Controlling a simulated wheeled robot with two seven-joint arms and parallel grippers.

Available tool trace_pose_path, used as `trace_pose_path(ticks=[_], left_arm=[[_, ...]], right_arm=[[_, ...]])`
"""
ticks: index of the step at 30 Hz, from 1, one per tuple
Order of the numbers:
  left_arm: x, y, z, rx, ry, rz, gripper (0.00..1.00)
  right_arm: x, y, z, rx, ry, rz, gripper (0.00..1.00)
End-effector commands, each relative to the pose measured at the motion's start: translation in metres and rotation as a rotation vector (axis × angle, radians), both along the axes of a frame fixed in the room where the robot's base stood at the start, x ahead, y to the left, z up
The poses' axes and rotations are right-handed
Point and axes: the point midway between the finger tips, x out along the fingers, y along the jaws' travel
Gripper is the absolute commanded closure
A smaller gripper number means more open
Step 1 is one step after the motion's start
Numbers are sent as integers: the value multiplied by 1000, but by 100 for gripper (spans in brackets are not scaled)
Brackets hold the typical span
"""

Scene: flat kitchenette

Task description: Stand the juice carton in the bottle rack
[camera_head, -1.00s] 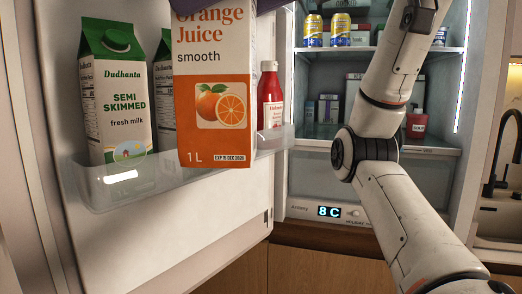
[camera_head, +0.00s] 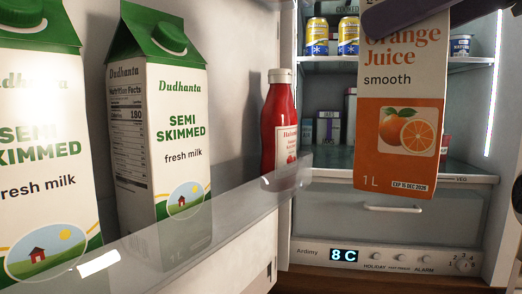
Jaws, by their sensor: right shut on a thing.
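The juice carton (camera_head: 402,120), white and orange with "Orange Juice smooth", hangs upright and slightly tilted at the right, in front of the open fridge interior. My right gripper (camera_head: 405,14), a dark purple shape cut by the top edge, is shut on the carton's upper part; its fingertips are not clear. The bottle rack (camera_head: 215,222) is the clear bin along the inside of the fridge door. Two green-topped milk cartons (camera_head: 160,130) and a red ketchup bottle (camera_head: 280,130) stand in it. The juice carton is right of the rack, apart from it. My left gripper is not in view.
Fridge shelves with yellow cans (camera_head: 318,38) and small boxes (camera_head: 328,128) lie behind the carton. A drawer (camera_head: 390,215) and a control panel reading 8 C (camera_head: 344,256) are below.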

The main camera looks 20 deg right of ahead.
Motion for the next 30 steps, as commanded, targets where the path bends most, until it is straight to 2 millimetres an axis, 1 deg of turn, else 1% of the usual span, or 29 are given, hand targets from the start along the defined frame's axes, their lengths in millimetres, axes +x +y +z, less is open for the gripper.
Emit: trace_pose_path(ticks=[1,5,8,11,24,30], left_arm=[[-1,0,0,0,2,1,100],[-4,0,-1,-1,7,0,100],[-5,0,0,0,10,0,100],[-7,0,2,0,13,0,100],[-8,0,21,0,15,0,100],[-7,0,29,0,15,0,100]], right_arm=[[-1,0,3,7,-6,1,100],[0,1,3,6,-5,1,100],[7,6,3,5,-4,2,100],[21,16,3,4,-2,0,100],[102,75,5,5,-4,-1,100],[132,96,5,6,-6,-2,100]])
